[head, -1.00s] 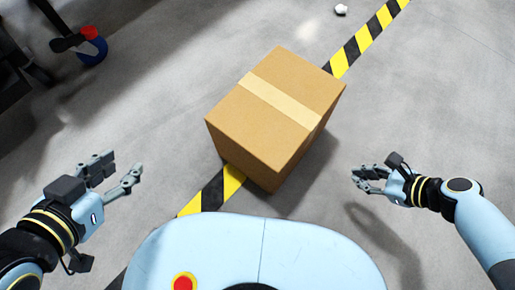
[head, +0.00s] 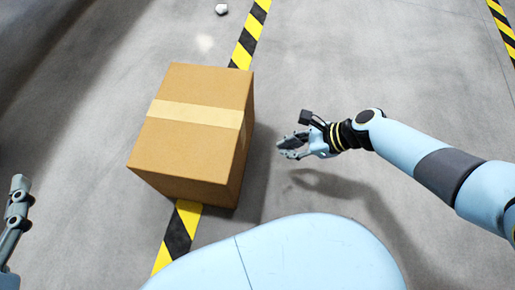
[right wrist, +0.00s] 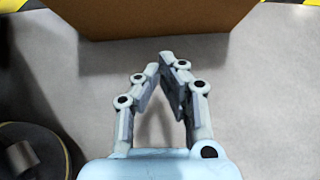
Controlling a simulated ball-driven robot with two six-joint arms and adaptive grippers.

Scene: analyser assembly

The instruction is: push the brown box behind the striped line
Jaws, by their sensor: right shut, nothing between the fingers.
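The brown box (head: 192,135) is a closed cardboard box with a pale tape strip on top. It sits across the black-and-yellow striped line (head: 178,233), which shows at its near and far sides. My right gripper (head: 280,148) is to the right of the box, apart from it. In the right wrist view my right gripper (right wrist: 161,62) has its fingertips together with nothing between them, and the brown box (right wrist: 150,15) is just beyond them. My left gripper (head: 18,205) shows only in part at the left edge, so its opening is hidden.
Another striped line (head: 503,28) runs at the upper right. A small white object (head: 221,9) lies on the grey floor (head: 340,60) past the box, left of the striped line. The floor around the box is otherwise clear.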

